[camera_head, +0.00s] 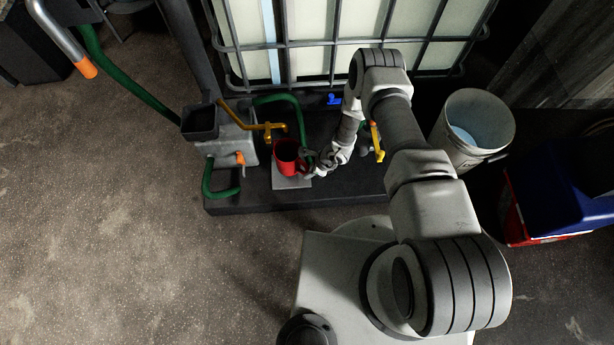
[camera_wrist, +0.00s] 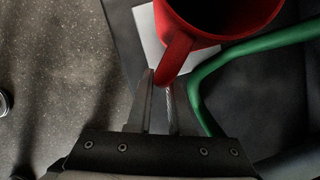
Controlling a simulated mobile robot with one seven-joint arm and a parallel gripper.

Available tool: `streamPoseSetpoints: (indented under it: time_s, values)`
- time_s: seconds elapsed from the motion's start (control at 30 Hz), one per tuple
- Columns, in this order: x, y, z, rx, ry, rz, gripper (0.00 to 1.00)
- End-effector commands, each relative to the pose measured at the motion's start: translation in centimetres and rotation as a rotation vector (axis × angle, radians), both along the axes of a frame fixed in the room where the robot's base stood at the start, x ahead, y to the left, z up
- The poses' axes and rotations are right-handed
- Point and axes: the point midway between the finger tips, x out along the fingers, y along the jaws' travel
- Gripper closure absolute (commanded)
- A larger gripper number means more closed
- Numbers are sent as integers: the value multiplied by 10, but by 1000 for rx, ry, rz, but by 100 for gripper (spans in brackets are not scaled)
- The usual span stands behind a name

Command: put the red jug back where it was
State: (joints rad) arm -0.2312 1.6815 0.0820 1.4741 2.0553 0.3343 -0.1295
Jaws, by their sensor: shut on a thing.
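The red jug (camera_head: 287,156) is upright at a pale square plate (camera_head: 291,181) on the dark platform, below the yellow tap (camera_head: 268,128). I cannot tell whether its base touches the plate. My gripper (camera_head: 309,164) comes in from the right side of the jug. In the wrist view the red jug (camera_wrist: 220,18) fills the top, and its handle lies between the fingertips of my gripper (camera_wrist: 163,85), which are shut on it. The plate (camera_wrist: 147,40) shows partly behind the jug; the jug hides the rest.
A caged white tank (camera_head: 310,35) stands behind. A white bucket (camera_head: 475,125) is right of my arm. Open floor lies left.

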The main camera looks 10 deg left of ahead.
Motion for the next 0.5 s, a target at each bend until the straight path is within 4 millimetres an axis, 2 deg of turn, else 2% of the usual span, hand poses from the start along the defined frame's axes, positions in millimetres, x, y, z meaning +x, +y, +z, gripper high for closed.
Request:
streamPoseSetpoints:
  time_s: [0.17,0.33,0.5]
  values:
    - [0,0,-15,1,0,0,100]
    - [0,0,-40,0,1,-2,100]
    - [1,0,-41,1,0,0,100]
